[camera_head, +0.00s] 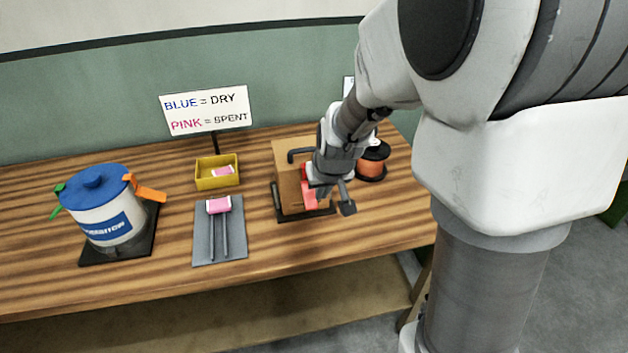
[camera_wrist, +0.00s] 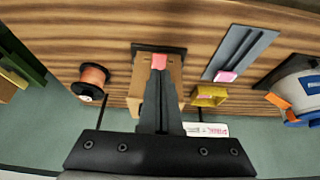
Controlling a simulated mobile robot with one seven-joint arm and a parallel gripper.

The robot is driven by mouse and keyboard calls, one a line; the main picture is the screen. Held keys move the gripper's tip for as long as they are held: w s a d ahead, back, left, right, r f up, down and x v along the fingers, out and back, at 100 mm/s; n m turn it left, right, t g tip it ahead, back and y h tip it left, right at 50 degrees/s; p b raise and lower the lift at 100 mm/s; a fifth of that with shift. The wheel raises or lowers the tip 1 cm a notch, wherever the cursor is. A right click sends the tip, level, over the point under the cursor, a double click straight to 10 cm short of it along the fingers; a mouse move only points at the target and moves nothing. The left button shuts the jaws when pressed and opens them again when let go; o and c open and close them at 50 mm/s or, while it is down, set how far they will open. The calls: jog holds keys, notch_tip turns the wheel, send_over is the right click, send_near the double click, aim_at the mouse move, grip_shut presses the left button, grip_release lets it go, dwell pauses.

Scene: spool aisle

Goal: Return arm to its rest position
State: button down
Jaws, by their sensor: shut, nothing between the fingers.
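My arm reaches in from the right in the head view. My gripper (camera_head: 325,188) is low over the bench, in front of a brown box (camera_head: 288,180) with a dark handle. In the wrist view my gripper (camera_wrist: 158,76) is shut, its fingers together and pointing at the box (camera_wrist: 174,75). A pink-red piece (camera_head: 309,196) is at the box's front; it also shows just beyond the fingertips in the wrist view (camera_wrist: 159,61). Nothing is held. Part of the box is hidden behind my gripper.
An orange spool (camera_head: 372,162) stands right of the box. Left are a grey tray (camera_head: 202,240) with a pink-topped piece (camera_head: 219,205), a yellow bin (camera_head: 218,184), a sign (camera_head: 206,110) and a blue-lidded canister (camera_head: 105,215). The bench front (camera_head: 300,255) is clear.

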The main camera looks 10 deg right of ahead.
jog(key=s+r, duration=0.7)
jog(key=s, duration=0.3)
jog(key=s+r, duration=0.7)
jog(key=s, duration=0.4)
jog(key=shift+s+a, duration=0.2)
jog(key=shift+a, duration=0.1)
jog(key=shift+r, duration=0.1)
